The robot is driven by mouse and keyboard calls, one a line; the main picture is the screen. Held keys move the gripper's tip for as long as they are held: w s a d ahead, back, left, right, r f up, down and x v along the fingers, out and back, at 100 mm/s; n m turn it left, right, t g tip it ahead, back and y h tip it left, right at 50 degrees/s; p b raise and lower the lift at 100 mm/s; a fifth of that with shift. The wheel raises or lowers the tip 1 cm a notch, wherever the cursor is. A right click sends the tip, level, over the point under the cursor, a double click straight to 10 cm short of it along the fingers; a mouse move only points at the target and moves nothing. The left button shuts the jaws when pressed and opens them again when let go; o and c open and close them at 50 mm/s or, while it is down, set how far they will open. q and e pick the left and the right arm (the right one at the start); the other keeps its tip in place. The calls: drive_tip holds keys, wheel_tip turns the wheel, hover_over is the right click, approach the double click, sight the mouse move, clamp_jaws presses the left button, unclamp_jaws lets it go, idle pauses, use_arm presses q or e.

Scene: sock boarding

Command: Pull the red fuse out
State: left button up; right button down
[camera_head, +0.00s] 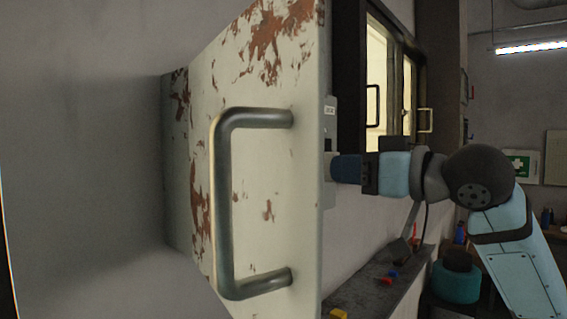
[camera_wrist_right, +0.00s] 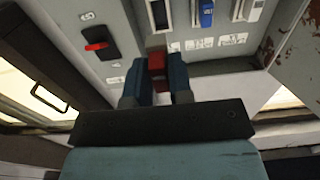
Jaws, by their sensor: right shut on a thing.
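The red fuse (camera_wrist_right: 157,64) sits between the two dark blue fingers of my right gripper (camera_wrist_right: 157,84) in the right wrist view. The gripper is shut on it, close in front of the grey fuse panel (camera_wrist_right: 120,12). I cannot tell how deep the fuse sits in its holder. In the head view my right gripper (camera_head: 338,168) reaches in from the right to the panel. The open cabinet door hides most of the panel there, and the fuse does not show. My left gripper is not in view.
The rust-flaked cabinet door (camera_head: 265,180) with its large bar handle (camera_head: 222,200) stands left of my right gripper. The panel also carries a red switch (camera_wrist_right: 97,46) and a blue fuse (camera_wrist_right: 206,14). A bench (camera_head: 375,297) with small coloured pieces lies below.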

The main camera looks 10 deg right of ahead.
drive_tip(key=b+v, duration=0.1)
drive_tip(key=v, duration=1.3)
idle(0.3)
